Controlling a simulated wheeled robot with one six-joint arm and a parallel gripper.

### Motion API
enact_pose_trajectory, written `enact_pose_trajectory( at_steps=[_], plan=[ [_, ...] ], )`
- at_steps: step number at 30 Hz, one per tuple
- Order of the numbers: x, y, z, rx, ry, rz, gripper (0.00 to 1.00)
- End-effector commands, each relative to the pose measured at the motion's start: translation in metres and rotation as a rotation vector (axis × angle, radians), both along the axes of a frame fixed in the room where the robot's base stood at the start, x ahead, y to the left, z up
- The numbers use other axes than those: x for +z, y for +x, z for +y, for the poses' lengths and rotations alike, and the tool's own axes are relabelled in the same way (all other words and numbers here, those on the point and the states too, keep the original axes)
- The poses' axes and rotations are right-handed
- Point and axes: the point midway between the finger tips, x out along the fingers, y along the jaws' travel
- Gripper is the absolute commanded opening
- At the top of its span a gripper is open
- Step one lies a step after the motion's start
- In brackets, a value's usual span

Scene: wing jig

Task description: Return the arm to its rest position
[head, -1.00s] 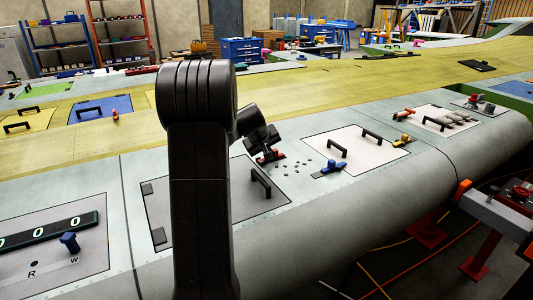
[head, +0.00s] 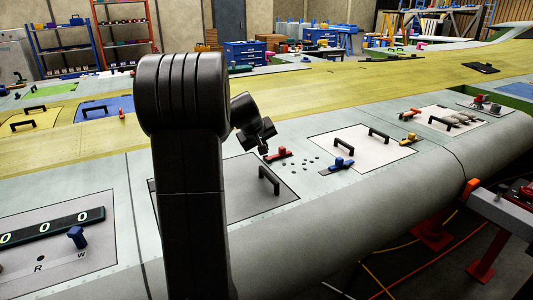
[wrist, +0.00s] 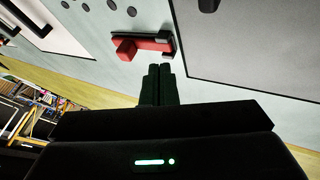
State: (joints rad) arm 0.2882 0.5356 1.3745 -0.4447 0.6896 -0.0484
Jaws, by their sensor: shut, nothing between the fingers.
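My gripper (head: 264,150) shows past my dark upper arm in the head view, above the wing skin and just left of a red latch (head: 278,154). In the wrist view the two fingers of my gripper (wrist: 158,72) are together with nothing between them. The red latch (wrist: 145,46) lies just beyond the fingertips there, apart from them as far as I can tell. My arm hides part of the grey panel (head: 240,200) with a black handle (head: 268,180).
Right of the gripper are several dark round spots, a blue latch (head: 337,165) and a white panel (head: 365,156) with two black handles. The air above the wing looks free.

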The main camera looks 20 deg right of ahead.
Motion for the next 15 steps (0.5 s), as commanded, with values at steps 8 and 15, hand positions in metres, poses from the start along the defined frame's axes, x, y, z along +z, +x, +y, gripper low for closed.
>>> enact_pose_trajectory(
  at_steps=[8, 15],
  plan=[
    [0.037, -0.020, 0.021, 0.002, 0.000, -0.002, 0.00],
    [0.049, -0.026, 0.026, 0.002, 0.001, 0.001, 0.00]
  ],
)
